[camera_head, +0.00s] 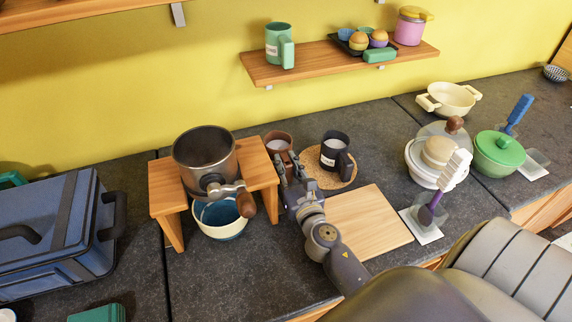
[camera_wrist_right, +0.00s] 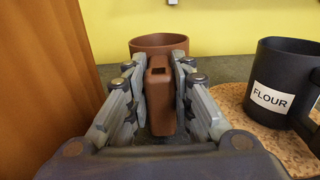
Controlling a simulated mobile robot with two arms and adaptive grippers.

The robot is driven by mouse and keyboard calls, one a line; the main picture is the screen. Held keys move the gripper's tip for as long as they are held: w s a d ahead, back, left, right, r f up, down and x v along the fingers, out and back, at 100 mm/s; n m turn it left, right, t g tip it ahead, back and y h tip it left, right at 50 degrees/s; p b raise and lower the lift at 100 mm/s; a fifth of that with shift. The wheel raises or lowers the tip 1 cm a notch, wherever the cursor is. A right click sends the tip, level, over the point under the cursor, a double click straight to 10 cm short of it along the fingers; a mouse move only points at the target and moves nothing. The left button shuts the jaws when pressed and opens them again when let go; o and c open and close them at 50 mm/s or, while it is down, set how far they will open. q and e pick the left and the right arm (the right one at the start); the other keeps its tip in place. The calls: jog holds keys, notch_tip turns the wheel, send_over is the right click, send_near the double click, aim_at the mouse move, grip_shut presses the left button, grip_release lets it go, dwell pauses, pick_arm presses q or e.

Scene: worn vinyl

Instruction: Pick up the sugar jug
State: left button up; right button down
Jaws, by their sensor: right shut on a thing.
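A brown jug (camera_head: 278,142) with pale contents stands on the dark counter, beside the wooden stand. No label shows on it, so I cannot read whether it is the sugar jug. My right gripper (camera_head: 292,168) is at its near side. In the right wrist view the gripper (camera_wrist_right: 160,95) is shut on the handle of the brown jug (camera_wrist_right: 158,42), one finger on each side. The jug looks upright; its base is hidden. A black jug (camera_head: 335,148) stands to the right; its label reads FLOUR in the wrist view (camera_wrist_right: 275,85). My left gripper is not in view.
A wooden stand (camera_head: 262,178) with a metal pot (camera_head: 205,155) is close on the left, a blue-and-white bowl (camera_head: 220,217) beneath it. The black jug is on a cork mat (camera_head: 318,178). A bare wooden board (camera_head: 370,222) lies in front. A shelf (camera_head: 300,68) hangs above.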

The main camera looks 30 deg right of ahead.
aim_at(287, 161)
notch_tip(287, 161, up, 3)
jog(key=shift+r+p, duration=0.15)
jog(key=shift+p, duration=0.6)
jog(key=b+v, duration=0.8)
jog(key=v, duration=1)
jog(key=shift+f, duration=0.25)
